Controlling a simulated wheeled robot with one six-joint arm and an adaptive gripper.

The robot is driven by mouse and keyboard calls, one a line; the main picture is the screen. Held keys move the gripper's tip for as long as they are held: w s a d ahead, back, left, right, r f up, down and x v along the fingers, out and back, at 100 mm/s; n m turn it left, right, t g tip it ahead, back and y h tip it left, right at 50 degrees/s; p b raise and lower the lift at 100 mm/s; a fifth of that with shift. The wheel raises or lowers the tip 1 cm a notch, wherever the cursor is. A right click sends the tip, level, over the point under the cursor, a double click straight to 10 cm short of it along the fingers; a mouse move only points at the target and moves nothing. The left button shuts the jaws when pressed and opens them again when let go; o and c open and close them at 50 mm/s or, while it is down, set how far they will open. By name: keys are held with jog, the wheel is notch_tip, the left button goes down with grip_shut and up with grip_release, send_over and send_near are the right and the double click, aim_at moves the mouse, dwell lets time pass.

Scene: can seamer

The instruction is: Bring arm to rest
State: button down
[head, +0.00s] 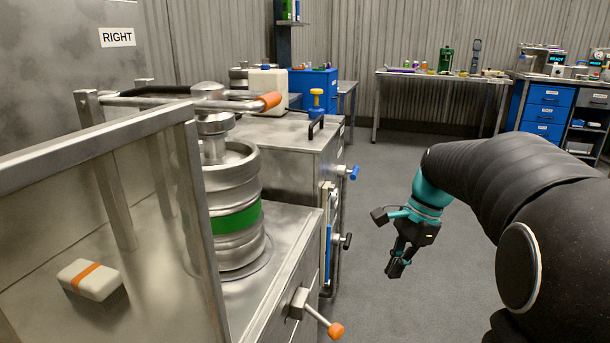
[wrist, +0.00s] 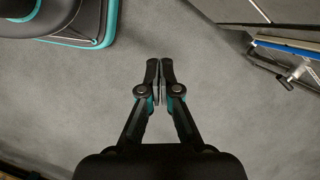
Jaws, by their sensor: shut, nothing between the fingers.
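My gripper (head: 396,268) hangs over open grey floor at the right of the head view, with its fingers pointing down. My arm comes in from the right edge and bends down to it. In the wrist view my gripper (wrist: 166,66) is shut, its fingertips together and nothing between them. Bare floor lies below it, and it touches nothing.
To the left stands the steel bench with a keg (head: 230,200) with a green band, a guard frame and an orange-tipped lever (head: 320,316). Blue-handled (head: 350,172) and black-handled valves stick out from the cabinet side. Tables (head: 437,76) and blue drawers (head: 545,112) stand at the back.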

jog(key=s+a+n+t+h, duration=0.1)
jog(key=s+a+n+t, duration=0.2)
jog(key=s+n, duration=0.4)
jog(key=s+a+n+t+h, duration=0.2)
jog(key=s+a+n+t, duration=0.1)
jog(key=s+n, duration=0.5)
jog(key=shift+s+a+f, duration=0.25)
jog(key=shift+s+a, duration=0.35)
jog(key=shift+s, duration=0.95)
jog(key=c, duration=1.9)
grip_release()
